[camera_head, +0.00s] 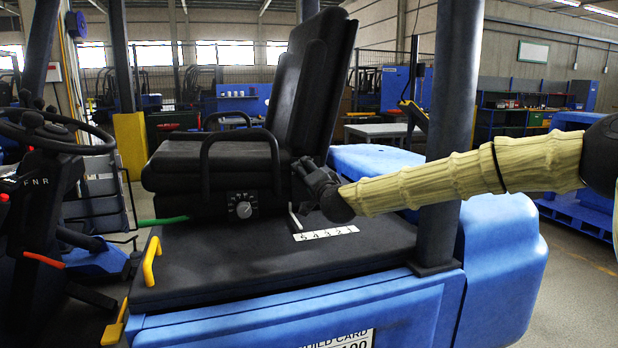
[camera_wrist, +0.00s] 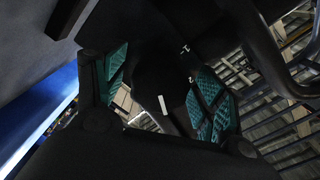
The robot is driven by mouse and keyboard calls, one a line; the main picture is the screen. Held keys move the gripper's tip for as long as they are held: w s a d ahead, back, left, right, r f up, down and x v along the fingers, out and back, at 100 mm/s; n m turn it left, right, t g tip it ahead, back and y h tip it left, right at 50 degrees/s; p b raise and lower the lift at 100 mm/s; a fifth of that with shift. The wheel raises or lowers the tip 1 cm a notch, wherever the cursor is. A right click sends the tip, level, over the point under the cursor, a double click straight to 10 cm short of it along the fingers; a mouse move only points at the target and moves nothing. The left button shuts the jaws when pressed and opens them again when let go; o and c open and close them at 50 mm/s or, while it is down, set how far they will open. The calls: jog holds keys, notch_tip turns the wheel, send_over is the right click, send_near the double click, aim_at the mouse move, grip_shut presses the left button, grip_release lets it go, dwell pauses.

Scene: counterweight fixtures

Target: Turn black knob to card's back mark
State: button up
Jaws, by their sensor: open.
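My gripper (camera_head: 312,172) is at the side of the black seat (camera_head: 222,165), near where backrest and cushion meet. In the wrist view its teal-padded fingers (camera_wrist: 160,92) stand apart around a dark rounded shape (camera_wrist: 155,75) with a white bar on it. This may be the black knob; contact is not clear. Small white marks lie to the right of it. In the head view the gripper hides that spot. A grey dial (camera_head: 243,209) with white marks is on the seat base. A white card (camera_head: 340,339) is cut off at the bottom; its back mark is not readable.
A dark armrest loop (camera_head: 240,133), a dark post (camera_head: 452,130) and a yellow handle (camera_head: 151,262) stand around the seat. The black deck in front is mostly clear.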

jog(key=v, duration=1.2)
jog(key=shift+w, duration=0.1)
